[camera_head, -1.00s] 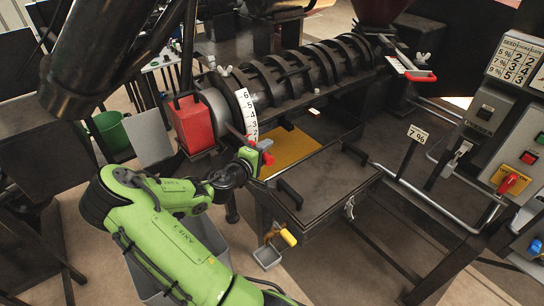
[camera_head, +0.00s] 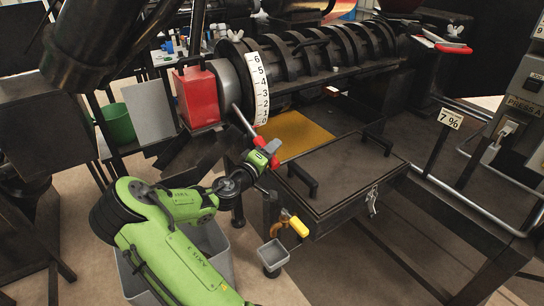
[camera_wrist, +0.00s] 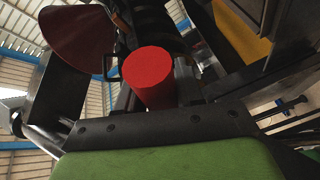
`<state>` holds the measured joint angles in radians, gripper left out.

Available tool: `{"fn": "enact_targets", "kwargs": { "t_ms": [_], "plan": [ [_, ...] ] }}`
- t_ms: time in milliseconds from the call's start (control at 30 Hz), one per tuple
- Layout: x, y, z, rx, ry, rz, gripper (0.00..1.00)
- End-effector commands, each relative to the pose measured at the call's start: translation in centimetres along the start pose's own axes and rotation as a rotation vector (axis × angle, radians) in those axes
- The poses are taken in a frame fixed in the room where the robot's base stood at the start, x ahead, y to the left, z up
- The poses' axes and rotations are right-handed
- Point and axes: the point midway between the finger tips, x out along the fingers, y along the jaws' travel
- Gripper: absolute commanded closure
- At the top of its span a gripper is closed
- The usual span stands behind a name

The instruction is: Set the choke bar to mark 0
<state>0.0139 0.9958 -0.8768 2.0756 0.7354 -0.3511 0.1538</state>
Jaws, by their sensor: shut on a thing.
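The choke bar is a grey rod (camera_head: 243,121) with a red grip (camera_head: 260,142), slanting down and right from the dark collar at the left end of the press barrel. My gripper (camera_head: 266,155) is shut on the red grip, below the scale. In the wrist view the red grip (camera_wrist: 148,72) stands end-on just past the gripper's dark edge. The white curved scale (camera_head: 259,85) has 6 at the top and its numbers fall downward. The rod passes beside the scale's lowest end; the exact mark it meets is too small to tell.
A red box (camera_head: 197,97) stands left of the collar. A dark lidded tray (camera_head: 335,178) with handles lies right of my gripper, with a yellow surface (camera_head: 297,133) behind it.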

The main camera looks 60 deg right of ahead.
Motion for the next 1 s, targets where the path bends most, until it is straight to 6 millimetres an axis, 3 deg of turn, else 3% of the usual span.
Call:
{"fn": "enact_targets", "kwargs": {
  "t_ms": [467,500,600,867,1000],
  "plan": [
    [-0.1,-0.8,0.2,0.016,-0.004,-0.013,1.0],
    [-0.1,-0.8,0.2,0.015,-0.004,-0.013,0.59],
    [-0.1,-0.8,0.2,0.014,-0.003,-0.012,0.44],
    [-0.2,-0.6,0.1,0.013,-0.001,-0.007,0.43],
    [-2.4,-0.6,0.0,0.011,0.001,-0.009,0.43]
  ]
}}
